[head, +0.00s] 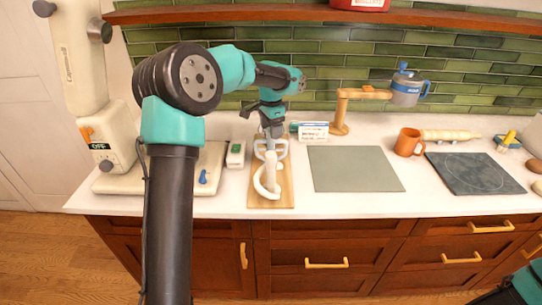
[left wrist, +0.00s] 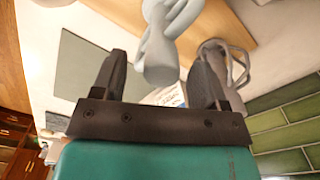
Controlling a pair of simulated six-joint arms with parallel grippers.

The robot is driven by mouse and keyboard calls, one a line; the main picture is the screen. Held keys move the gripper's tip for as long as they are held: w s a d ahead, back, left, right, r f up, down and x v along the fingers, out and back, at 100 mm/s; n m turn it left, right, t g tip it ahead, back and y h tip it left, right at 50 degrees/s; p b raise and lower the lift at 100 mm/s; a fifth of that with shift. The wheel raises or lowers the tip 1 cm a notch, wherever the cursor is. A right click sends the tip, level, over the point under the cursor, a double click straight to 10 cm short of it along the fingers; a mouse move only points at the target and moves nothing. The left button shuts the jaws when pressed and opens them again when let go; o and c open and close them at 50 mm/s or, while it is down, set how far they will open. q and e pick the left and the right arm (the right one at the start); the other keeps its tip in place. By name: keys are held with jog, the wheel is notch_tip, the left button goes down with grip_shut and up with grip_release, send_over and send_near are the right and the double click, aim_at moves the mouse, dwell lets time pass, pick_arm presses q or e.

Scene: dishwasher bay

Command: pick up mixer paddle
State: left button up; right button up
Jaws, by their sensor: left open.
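The mixer paddle (head: 282,149) looks like the pale open-framed attachment at the back of a wooden board (head: 284,198). It also shows in the left wrist view (left wrist: 243,66), partly behind a finger. A white curved hook (head: 260,186) lies in front of it on the board. In the left wrist view the hook (left wrist: 160,62) shows between the fingertips, at a depth I cannot tell. My left gripper (head: 272,130) is open and empty, pointing down above the back of the board and partly covering the paddle. My right gripper is out of view; only part of my right arm shows.
A cream stand mixer (head: 85,60) stands left of the board. A small box (head: 313,131) stands close behind it to the right. A grey-green mat (head: 355,169) lies bare to the right, then an orange mug (head: 408,142) and a dark slab (head: 474,173).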

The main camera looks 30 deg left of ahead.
aim_at(271, 147)
pick_arm(q)
notch_tip(271, 147, down, 4)
jog(key=shift+f, duration=0.1)
dwell(0.5)
grip_shut()
dwell(0.5)
